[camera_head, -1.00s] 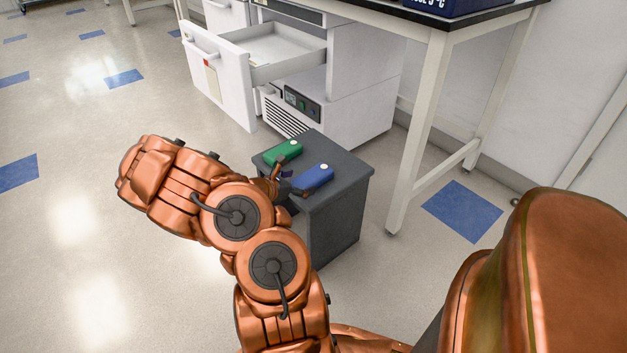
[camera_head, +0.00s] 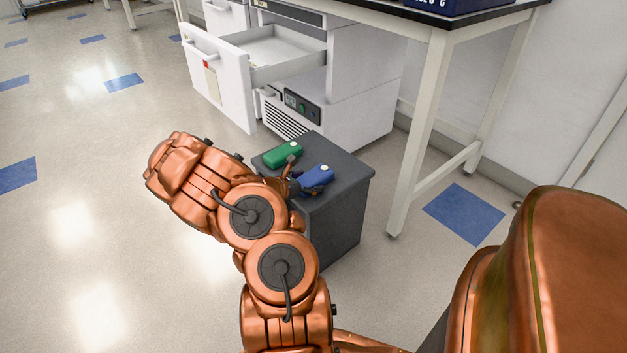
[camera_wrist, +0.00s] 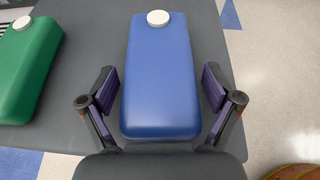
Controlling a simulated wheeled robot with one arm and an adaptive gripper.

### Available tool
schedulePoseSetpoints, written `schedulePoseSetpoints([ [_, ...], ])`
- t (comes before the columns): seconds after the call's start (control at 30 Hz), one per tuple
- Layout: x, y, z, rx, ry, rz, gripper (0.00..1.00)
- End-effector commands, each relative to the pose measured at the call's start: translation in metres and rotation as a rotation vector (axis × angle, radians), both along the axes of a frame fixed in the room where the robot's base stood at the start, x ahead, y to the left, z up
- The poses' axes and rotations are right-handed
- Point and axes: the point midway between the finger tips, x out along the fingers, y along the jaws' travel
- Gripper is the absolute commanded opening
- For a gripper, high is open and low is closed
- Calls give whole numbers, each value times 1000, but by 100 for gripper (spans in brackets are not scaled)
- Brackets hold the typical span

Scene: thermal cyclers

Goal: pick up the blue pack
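The blue pack (camera_head: 318,176) lies on a dark grey stand beside a green pack. In the wrist view the blue pack (camera_wrist: 161,75) fills the middle, with a white round cap at its far end. My gripper (camera_wrist: 161,95) is open, with one purple-padded finger on each side of the blue pack's near end. A gap shows between each finger and the pack. In the head view my gripper (camera_head: 300,180) is at the pack, partly hidden behind my arm.
The green pack (camera_head: 282,153) lies close by on the left of the stand (camera_head: 345,215); it also shows in the wrist view (camera_wrist: 28,68). An open white drawer (camera_head: 285,53) is behind the stand. A table leg (camera_head: 418,140) stands to the right.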

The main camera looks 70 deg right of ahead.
Motion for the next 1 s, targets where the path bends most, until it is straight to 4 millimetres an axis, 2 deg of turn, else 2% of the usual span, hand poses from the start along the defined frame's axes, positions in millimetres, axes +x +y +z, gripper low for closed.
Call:
schedulePoseSetpoints([
  [0.07,0,0,0,0,0,0,72],
  [0.53,0,0,-1,2,-1,-1,24],
  [0.87,-1,0,-1,3,-1,-1,23],
  [1.0,0,0,10,1,-1,-1,22],
])
